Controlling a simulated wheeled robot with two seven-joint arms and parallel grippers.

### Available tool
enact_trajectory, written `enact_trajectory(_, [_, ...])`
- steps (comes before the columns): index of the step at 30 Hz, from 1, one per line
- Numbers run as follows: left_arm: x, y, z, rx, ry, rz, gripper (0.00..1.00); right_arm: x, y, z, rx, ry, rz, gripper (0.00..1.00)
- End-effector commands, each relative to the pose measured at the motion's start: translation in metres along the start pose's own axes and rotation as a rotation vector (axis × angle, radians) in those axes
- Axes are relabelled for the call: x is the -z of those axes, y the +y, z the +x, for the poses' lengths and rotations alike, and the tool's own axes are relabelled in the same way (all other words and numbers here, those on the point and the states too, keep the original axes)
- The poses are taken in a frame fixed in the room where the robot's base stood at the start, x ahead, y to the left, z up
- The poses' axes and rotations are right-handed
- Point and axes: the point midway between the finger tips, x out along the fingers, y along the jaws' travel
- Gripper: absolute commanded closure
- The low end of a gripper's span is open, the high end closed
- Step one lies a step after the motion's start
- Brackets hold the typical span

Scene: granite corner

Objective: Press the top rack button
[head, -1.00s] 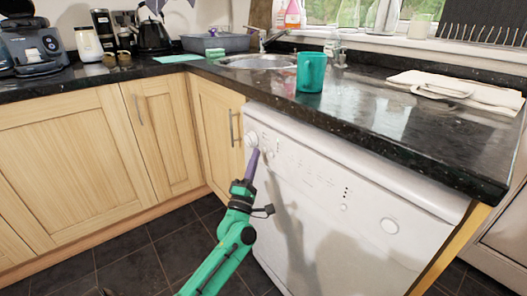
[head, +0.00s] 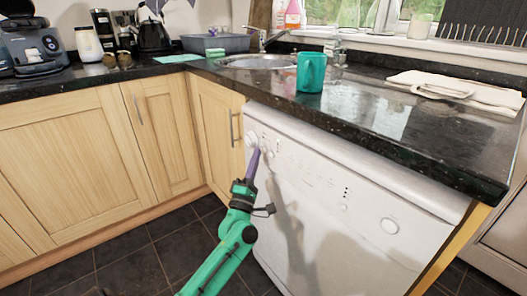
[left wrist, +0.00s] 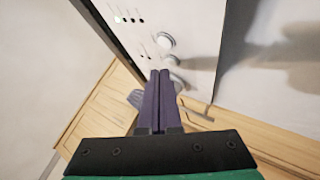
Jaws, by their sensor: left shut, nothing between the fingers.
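The white dishwasher (head: 330,215) stands under the worktop, with a control panel along the top of its front. A round knob (head: 251,140) is at the panel's left end, with small round buttons right of it. I cannot read which is the top rack button. My left gripper (head: 255,152) is shut and empty, its purple fingers pointing up at the panel, just below and right of the knob. In the left wrist view the fingertips (left wrist: 159,72) are close to a round button (left wrist: 172,61), with another round one (left wrist: 166,41) beyond it. Contact cannot be told.
The black granite worktop (head: 400,125) overhangs the dishwasher. A teal mug (head: 311,72) stands near its edge, and a folded cloth (head: 455,92) lies at the right. Wooden cabinets (head: 75,155) fill the left side. The dark tiled floor is clear.

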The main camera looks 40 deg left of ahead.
Motion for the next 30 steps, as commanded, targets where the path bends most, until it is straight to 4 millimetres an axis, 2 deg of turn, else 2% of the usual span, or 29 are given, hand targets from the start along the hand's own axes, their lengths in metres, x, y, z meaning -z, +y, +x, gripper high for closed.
enact_trajectory(22, [-0.0047, -0.0048, 0.0062, 0.001, 0.000, 0.000, 1.00, 0.0000, 0.0002, 0.0005, 0.000, 0.000, 0.000, 1.00])
enact_trajectory(30, [-0.0010, 0.0004, 0.0008, 0.002, -0.001, -0.001, 1.00, 0.0006, 0.0000, -0.0032, 0.000, 0.001, 0.000, 1.00])
